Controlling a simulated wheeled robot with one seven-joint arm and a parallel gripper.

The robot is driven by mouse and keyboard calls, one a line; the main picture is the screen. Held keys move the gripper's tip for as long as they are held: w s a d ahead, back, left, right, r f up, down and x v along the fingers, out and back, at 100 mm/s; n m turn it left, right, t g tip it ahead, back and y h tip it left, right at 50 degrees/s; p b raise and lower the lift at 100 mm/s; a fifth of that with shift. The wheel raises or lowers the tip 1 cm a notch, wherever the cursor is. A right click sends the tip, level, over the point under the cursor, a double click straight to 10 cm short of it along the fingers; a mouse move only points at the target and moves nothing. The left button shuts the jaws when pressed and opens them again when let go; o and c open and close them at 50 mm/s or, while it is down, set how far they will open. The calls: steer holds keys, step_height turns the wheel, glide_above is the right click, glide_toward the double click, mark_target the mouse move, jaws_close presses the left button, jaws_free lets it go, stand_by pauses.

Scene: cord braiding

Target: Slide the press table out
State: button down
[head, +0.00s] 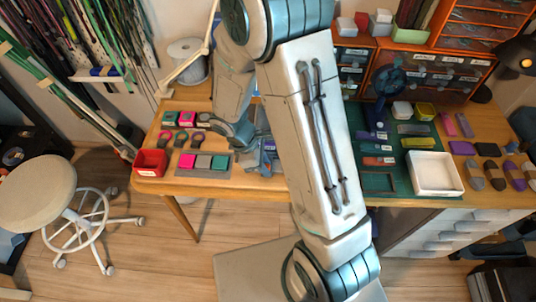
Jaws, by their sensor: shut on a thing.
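My gripper (262,158) is low over the wooden table, left of my big arm link. Its jaws are shut on a small part of a blue-grey device (269,165), which looks like the press with its table. My wrist and arm hide much of this device, so how far its table sits out cannot be told. The fingertips are too small and covered to show their exact hold.
A grey tray (178,172) with coloured blocks and a red bin (151,162) are left of my gripper. Right of my arm, a green mat (420,133) holds a dark blue stand (376,115) and a white tray (434,188). The stool (36,186) is left.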

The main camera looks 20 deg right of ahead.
steer(key=shift+s+a, duration=0.15)
steer(key=shift+s, duration=0.4)
steer(key=shift+s+a, duration=0.15)
steer(key=shift+s, duration=0.35)
steer(key=c, duration=1.3)
jaws_free()
steer(key=shift+w+a+r, duration=0.15)
steer(key=shift+a+r, duration=0.05)
steer(key=shift+r, duration=0.3)
steer(key=v, duration=1.2)
steer(key=shift+a+r+p, duration=0.2)
steer(key=shift+r+p, duration=0.1)
steer(key=shift+r, duration=0.05)
